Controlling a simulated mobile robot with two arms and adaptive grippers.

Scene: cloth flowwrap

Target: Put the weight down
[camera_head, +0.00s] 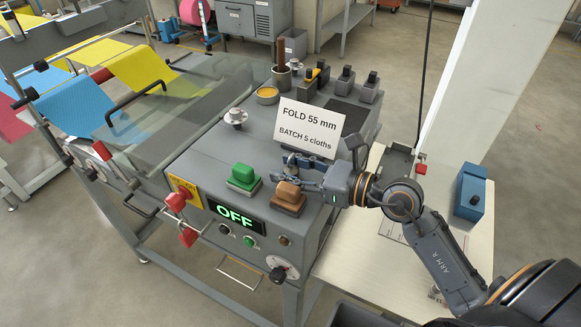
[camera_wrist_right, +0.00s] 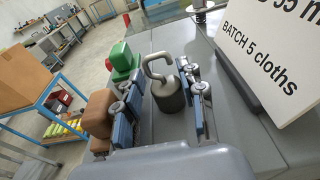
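The weight (camera_wrist_right: 169,94) is a dark grey cylinder with a bent hook on top. In the right wrist view it stands upright on the grey machine top, between the two fingers of my right gripper (camera_wrist_right: 160,105). The fingers are apart, with a visible gap between the left finger and the weight; the right finger is very near it, and I cannot tell whether they touch. In the head view my right gripper (camera_head: 303,172) reaches over the machine top from the right, and the weight cannot be made out there. My left gripper is not in view.
A green button block (camera_head: 243,177) and a brown one (camera_head: 288,196) sit close to the gripper. A "FOLD 55 mm" sign (camera_head: 309,128) stands just behind it. An OFF display (camera_head: 235,216) is on the front. A blue box (camera_head: 470,192) is on the side table.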

